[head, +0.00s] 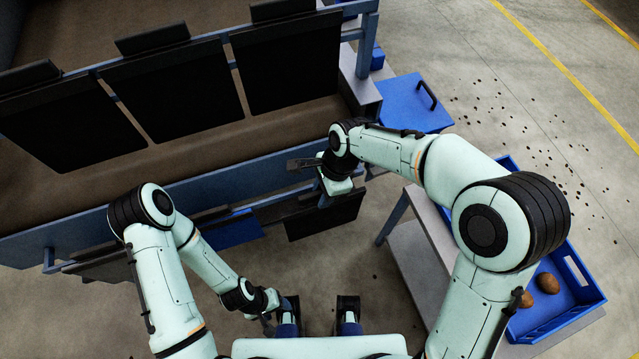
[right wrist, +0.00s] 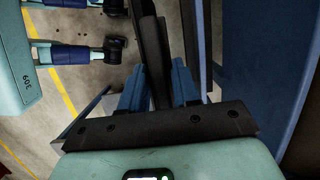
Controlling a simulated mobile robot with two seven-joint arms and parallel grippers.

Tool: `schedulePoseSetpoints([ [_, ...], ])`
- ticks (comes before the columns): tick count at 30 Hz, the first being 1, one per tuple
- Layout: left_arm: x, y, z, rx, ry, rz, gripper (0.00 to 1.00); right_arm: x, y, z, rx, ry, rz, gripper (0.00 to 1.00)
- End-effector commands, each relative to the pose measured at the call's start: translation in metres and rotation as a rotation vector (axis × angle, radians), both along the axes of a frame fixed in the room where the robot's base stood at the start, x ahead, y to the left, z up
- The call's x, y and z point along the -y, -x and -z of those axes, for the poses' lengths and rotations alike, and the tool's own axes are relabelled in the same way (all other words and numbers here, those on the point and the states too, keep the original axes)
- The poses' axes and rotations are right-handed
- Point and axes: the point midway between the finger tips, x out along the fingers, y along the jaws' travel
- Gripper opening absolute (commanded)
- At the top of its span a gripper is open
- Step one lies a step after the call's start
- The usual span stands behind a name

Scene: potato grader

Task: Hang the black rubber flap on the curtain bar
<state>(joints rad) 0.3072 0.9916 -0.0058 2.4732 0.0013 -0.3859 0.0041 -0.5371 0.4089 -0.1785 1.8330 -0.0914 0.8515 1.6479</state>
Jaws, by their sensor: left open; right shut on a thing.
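The curtain bar (head: 222,36) is a blue-grey rail across the top of the grader in the head view. Several black flaps hang on it, including one at its right (head: 290,65). My right gripper (head: 318,170) is at the grader's near side wall, below and apart from the bar. It is shut on the black rubber flap (head: 325,216), which hangs below it. In the right wrist view the flap (right wrist: 154,55) shows nearly edge-on between the blue fingers (right wrist: 157,88). My left gripper (head: 268,322) is open and low at the bottom centre; its fingers are small and partly hidden.
The grader's blue near wall (head: 235,185) lies between my arms and the bar. A blue box with a black handle (head: 412,105) stands to the right. A grey stand (head: 425,265) and a blue crate (head: 590,298) with brown potatoes are at the lower right. The upper-right floor has scattered dark bits.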

Motion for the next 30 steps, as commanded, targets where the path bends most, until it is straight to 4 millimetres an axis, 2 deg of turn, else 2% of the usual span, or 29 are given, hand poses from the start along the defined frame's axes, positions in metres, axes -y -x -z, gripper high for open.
schedulePoseSetpoints([
  [15,0.0,0.002,0.007,-0.002,0.0,0.0,0.6,0.011,0.036,0.0,0.002,-0.003,0.0,0.0],
  [30,0.0,0.002,0.007,-0.002,0.0,0.0,0.6,0.014,0.036,0.001,0.002,-0.002,-0.018,0.0],
])
